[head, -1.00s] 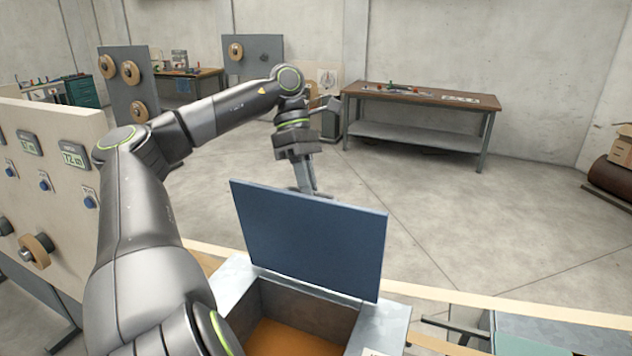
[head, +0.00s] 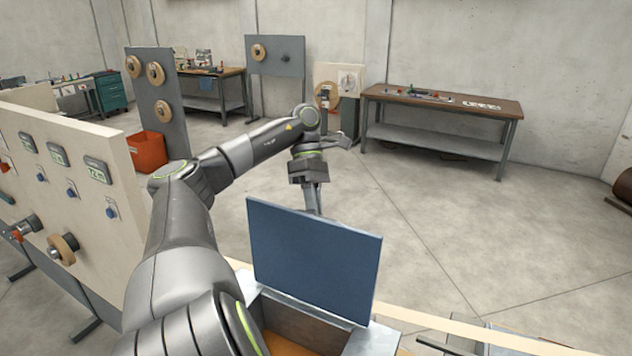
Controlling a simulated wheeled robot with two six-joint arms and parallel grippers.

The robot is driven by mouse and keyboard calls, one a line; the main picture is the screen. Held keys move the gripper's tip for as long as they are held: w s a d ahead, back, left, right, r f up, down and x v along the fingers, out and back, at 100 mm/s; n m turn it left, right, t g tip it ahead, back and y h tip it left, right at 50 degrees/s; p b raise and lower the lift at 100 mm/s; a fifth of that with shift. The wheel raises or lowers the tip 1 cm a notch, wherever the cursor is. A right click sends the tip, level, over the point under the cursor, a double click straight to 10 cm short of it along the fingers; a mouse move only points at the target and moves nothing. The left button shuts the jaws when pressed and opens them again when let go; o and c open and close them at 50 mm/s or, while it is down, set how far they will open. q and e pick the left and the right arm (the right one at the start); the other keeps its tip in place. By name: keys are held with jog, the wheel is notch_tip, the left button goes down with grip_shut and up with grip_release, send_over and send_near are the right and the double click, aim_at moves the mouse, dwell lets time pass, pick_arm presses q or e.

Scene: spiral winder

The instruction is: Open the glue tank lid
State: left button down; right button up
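The blue glue tank lid (head: 314,262) stands raised, nearly upright, at the far side of the grey metal tank (head: 372,341). The tank's mouth is open and orange-brown glue (head: 283,345) shows inside at the bottom of the picture. My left gripper (head: 314,203) points down just behind the lid's top edge. Its fingertips are partly hidden by the lid, so I cannot tell whether they touch it or how far apart they are. My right gripper is not in view.
A pale panel (head: 100,215) with dials, blue knobs and spools stands at the left. A brown-topped workbench (head: 440,100) stands at the back right. An orange bin (head: 148,150) is on the floor at the back left. The floor beyond the tank is clear.

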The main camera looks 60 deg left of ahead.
pick_arm(q)
jog(key=shift+f, duration=0.4)
jog(key=c, duration=1.8)
grip_release()
jog(key=o, duration=0.3)
jog(key=shift+w+a, duration=0.2)
jog(key=shift+o, duration=0.2)
jog(key=shift+s+d+r, duration=0.1)
jog(key=shift+d+r, duration=0.05)
jog(key=shift+r, duration=0.05)
